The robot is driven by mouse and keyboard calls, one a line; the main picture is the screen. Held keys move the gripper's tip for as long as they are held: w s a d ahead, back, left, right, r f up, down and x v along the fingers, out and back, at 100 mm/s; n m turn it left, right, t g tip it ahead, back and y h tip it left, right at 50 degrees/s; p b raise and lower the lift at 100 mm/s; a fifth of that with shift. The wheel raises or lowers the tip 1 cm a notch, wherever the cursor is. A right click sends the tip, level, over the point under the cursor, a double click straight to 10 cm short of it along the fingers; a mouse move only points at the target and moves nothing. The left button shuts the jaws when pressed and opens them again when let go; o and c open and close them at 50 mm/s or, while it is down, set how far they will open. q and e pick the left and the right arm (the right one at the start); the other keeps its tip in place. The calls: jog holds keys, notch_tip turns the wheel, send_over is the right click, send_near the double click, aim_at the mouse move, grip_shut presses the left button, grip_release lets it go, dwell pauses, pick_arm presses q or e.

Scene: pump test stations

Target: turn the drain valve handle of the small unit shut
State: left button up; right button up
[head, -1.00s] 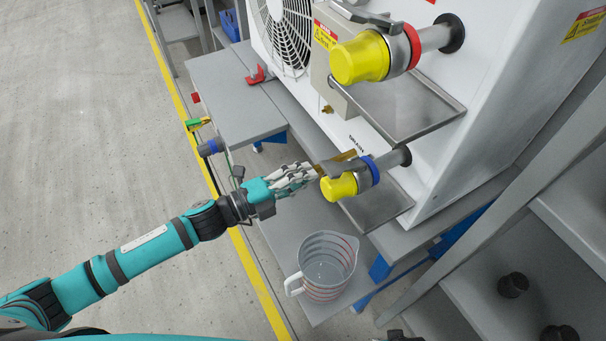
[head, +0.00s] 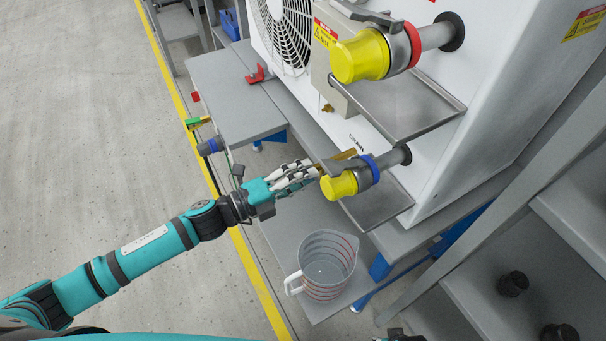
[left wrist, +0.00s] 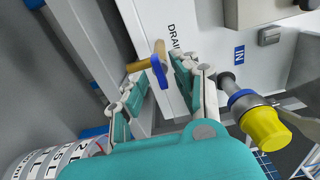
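The drain valve shows as a brass piece (head: 338,160) low on the white unit (head: 440,160), at my left fingertips in the head view. In the left wrist view its brass part (left wrist: 140,66) and curved blue handle (left wrist: 158,66) stand out from the unit, by the "DRAIN" lettering. My left gripper (head: 312,174) points at it. In the left wrist view the two fingers (left wrist: 158,92) are apart, with the blue handle between and just beyond their tips; I see no clear contact. Only a dark bit at the head view's bottom edge may belong to my right gripper.
A yellow-capped fitting with a blue ring (head: 340,186) is close beside the left fingers. A larger yellow-capped fitting (head: 360,58) and a metal drip tray (head: 405,108) are above. A measuring jug (head: 325,268) stands on the grey shelf below.

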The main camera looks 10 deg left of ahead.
pick_arm(q)
jog(key=v, duration=1.2)
dwell(0.4)
